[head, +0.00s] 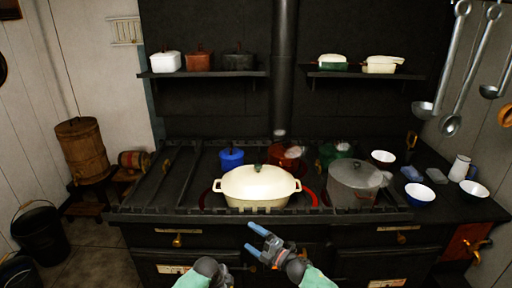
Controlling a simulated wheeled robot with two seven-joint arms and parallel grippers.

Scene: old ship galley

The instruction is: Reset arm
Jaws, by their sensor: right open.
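My right gripper (250,236) is at the lower middle of the head view, in front of the stove front. Its two blue-tipped fingers are apart, point left, and hold nothing. My left arm (205,268) enters at the bottom, left of the right gripper. Only its dark wrist part and a mint sleeve show, and its fingers cannot be made out. A cream oval pot with a lid (256,184) stands on the stove top (180,180), beyond my right gripper and apart from it.
A grey pot (354,184) stands right of the cream pot. A blue pot (231,159), a red pot (287,157) and a green pot (335,152) stand behind. White bowls (419,193) sit at right. Ladles (440,70) hang upper right. Drawer knobs (178,241) jut out.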

